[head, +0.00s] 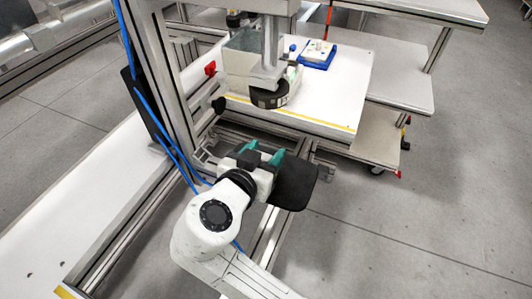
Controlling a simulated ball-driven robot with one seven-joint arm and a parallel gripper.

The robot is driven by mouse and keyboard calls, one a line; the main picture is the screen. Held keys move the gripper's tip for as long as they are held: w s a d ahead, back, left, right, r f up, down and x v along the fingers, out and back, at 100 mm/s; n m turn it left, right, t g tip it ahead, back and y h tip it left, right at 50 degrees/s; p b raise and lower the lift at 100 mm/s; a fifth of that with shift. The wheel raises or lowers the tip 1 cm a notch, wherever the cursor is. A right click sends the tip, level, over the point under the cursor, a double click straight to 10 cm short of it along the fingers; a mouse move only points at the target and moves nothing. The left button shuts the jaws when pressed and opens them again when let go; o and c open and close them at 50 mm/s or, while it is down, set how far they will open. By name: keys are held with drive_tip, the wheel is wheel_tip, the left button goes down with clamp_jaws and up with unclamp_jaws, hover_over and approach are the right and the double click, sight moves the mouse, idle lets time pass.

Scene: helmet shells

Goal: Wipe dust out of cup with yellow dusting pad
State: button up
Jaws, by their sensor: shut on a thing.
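My gripper (265,152), with two teal fingers, is low in the middle of the head view, in front of the white worktable. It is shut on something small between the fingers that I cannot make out. No yellow pad can be told apart. A short black round piece (269,97), possibly the cup, sits at the lower end of a grey metal fixture (270,55) over the table. My gripper is below it in the picture and apart from it. The inside of the black piece and any dust are hidden.
The white worktable (335,90) has a yellow strip along its front edge. A blue tray (318,56) with a white part lies at its back. A metal frame post (165,80) with blue hoses stands left. White shelves (400,90) stand right; the floor (430,220) there is clear.

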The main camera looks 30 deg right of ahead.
drive_tip(key=shift+s+f, duration=0.1)
drive_tip(key=shift+s, duration=0.05)
drive_tip(key=shift+s+d, duration=0.95)
drive_tip(key=shift+s, duration=0.3)
drive_tip(key=shift+w+a, duration=0.1)
drive_tip(key=shift+w, duration=0.05)
drive_tip(key=shift+w+a+b, duration=0.25)
drive_tip(key=shift+w+a, duration=0.25)
drive_tip(key=shift+w, duration=0.15)
drive_tip(key=shift+w+a+b, duration=0.2)
drive_tip(key=shift+w+a, duration=0.25)
drive_tip(key=shift+w, duration=0.2)
drive_tip(key=shift+s+d, duration=0.1)
drive_tip(key=shift+s+d, duration=0.5)
drive_tip(key=shift+s, duration=0.2)
drive_tip(key=shift+s+d, duration=0.45)
drive_tip(key=shift+s, duration=0.2)
drive_tip(key=shift+w+a, duration=0.1)
